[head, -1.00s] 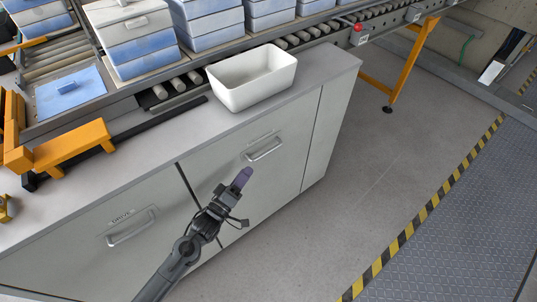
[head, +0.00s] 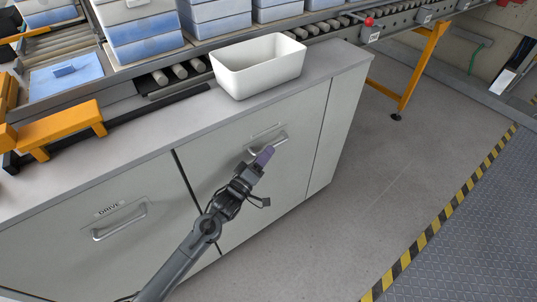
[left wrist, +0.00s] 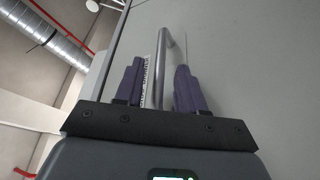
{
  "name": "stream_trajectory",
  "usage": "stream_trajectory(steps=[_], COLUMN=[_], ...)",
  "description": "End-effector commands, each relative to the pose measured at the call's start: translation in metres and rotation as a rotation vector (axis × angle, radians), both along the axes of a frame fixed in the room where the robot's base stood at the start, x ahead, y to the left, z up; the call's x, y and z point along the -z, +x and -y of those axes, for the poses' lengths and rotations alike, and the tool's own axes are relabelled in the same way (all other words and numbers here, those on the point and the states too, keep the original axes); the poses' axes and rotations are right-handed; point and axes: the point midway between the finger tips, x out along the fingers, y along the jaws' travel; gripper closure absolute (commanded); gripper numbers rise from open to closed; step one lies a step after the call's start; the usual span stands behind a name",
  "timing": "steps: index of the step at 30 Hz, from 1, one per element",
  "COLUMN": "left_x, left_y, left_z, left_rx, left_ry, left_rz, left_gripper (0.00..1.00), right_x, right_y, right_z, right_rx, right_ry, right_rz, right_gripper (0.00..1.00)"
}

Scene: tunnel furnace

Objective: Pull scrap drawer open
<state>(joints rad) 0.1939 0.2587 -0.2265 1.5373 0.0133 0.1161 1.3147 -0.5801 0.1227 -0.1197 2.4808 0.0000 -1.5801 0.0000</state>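The drawer front (head: 300,140) on the right part of the pale grey cabinet is shut, with a metal bar handle (head: 278,144) near its top. A label above the handle is too small to read in the head view. My left gripper (head: 265,156) is right at this handle and covers part of it. In the left wrist view, the two purple fingers of my left gripper (left wrist: 158,88) are spread apart. The handle bar (left wrist: 164,80) lies between them, with gaps on both sides. A label strip (left wrist: 147,78) shows beside it. My right gripper is not in view.
A second front marked DRIVE (head: 110,225) is to the left. A white open bin (head: 260,85) stands on the worktop. Blue-white boxes (head: 145,35) stand on the roller conveyor behind. The floor (head: 365,185) right of the cabinet is clear.

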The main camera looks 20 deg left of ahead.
Motion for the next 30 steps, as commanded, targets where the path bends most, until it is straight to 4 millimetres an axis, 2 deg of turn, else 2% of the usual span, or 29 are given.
stream_trajectory(steps=[6,17,25,30], left_x=[-0.003,-0.005,-0.005,-0.004], left_y=[0.017,0.020,0.020,0.020], left_z=[0.005,0.005,0.005,0.005], left_rx=[0.001,0.001,0.001,0.001], left_ry=[-0.001,-0.001,-0.001,-0.001], left_rz=[-0.001,-0.001,-0.001,-0.001], left_gripper=[0.61,0.61,1.00,1.00], right_x=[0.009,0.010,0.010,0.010], right_y=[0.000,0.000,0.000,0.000], right_z=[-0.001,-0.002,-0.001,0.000], right_rx=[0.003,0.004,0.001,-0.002], right_ry=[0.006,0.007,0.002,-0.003], right_rz=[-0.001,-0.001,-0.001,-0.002], right_gripper=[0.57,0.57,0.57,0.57])
